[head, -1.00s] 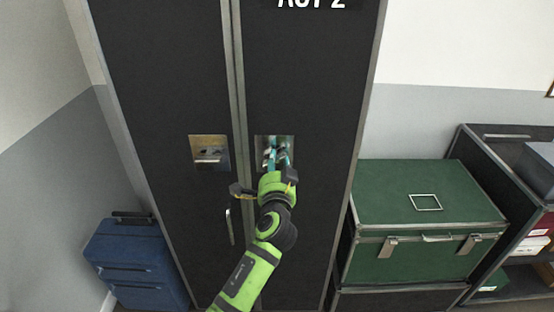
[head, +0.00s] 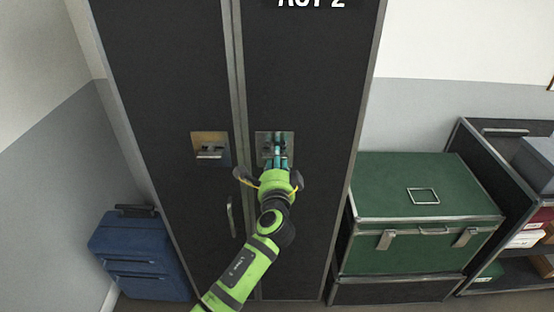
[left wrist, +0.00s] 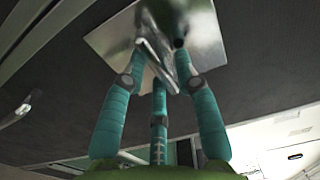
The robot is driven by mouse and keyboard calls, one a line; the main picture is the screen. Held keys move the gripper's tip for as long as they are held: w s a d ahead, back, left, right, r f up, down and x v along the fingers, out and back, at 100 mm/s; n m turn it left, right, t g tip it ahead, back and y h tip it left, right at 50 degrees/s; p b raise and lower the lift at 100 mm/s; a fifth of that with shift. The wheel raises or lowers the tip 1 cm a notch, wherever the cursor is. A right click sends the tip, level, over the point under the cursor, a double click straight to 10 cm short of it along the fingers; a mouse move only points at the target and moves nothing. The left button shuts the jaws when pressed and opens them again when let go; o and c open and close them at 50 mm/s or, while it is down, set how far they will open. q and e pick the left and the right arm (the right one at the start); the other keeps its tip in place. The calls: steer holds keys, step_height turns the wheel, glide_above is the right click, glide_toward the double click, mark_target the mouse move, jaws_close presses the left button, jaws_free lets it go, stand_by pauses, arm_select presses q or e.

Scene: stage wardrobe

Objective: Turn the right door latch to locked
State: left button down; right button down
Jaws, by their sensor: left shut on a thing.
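The right door latch sits on a metal plate (head: 261,140) on the right door of a tall black wardrobe. My left gripper (head: 275,150) is at this plate, its teal fingers shut on the latch. In the left wrist view the fingers close around the metal latch (left wrist: 160,62), which stands out from its plate (left wrist: 112,40). The fingers partly cover the latch, so its exact angle is hard to read. The left door has a similar latch (head: 209,152) on its own plate, with its handle lying about level. My right gripper is not in view.
A long door handle (head: 230,217) is below the left latch. A blue suitcase (head: 140,255) stands at the lower left. A green trunk (head: 385,190) rests on a black case at the right, beside a black shelf (head: 475,160) holding boxes.

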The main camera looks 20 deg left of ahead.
arm_select(q)
steer(key=shift+f, duration=0.1)
steer(key=c, duration=1.1)
jaws_free()
steer(key=shift+c, duration=0.2)
steer(key=v, duration=1.2)
steer(key=s+f+n+g+h, duration=0.1)
steer(key=s+f+g, duration=0.25)
steer(key=f, duration=0.85)
steer(key=s+f+n+g+h, duration=0.15)
steer(key=s+f, duration=0.25)
steer(key=f, duration=0.8)
steer(key=s+f+g+h, duration=0.2)
steer(key=s+f+g, duration=0.1)
steer(key=f, duration=0.9)
steer(key=s+a+f+n+g, duration=0.2)
steer(key=s+f, duration=0.4)
steer(key=s, duration=0.5)
steer(key=s+a+f+n+g, duration=0.3)
steer(key=s+f, duration=0.4)
steer(key=s, duration=0.5)
steer(key=s+a+f+n+g, duration=0.2)
steer(key=s+f+n, duration=0.3)
steer(key=s, duration=0.7)
step_height(320, 180, down, 2)
steer(key=shift+a+f+g+b, duration=0.1)
steer(key=shift+a+g+b, duration=0.1)
steer(key=shift+g+b, duration=0.4)
